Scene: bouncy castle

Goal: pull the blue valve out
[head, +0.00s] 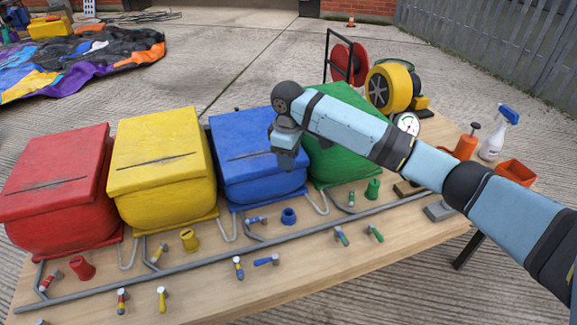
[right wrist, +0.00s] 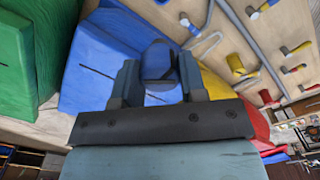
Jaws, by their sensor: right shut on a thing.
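My right gripper (head: 287,158) is above the right part of the blue box (head: 255,165), near the green box, with its fingers pointing down. In the right wrist view its fingers (right wrist: 160,80) are shut on a blue piece (right wrist: 158,60), which appears to be the blue valve. The blue box (right wrist: 105,65) lies behind it there. Whether the piece still touches the box, I cannot tell. In the head view the held piece is hidden or not distinct from the fingers. My left gripper is not in view.
Red (head: 55,185), yellow (head: 160,165) and green (head: 345,125) boxes stand on the wooden table with the blue one. A grey pipe (head: 210,262), small coloured handles and short round caps are in front. A spray bottle (head: 495,135) stands at the right.

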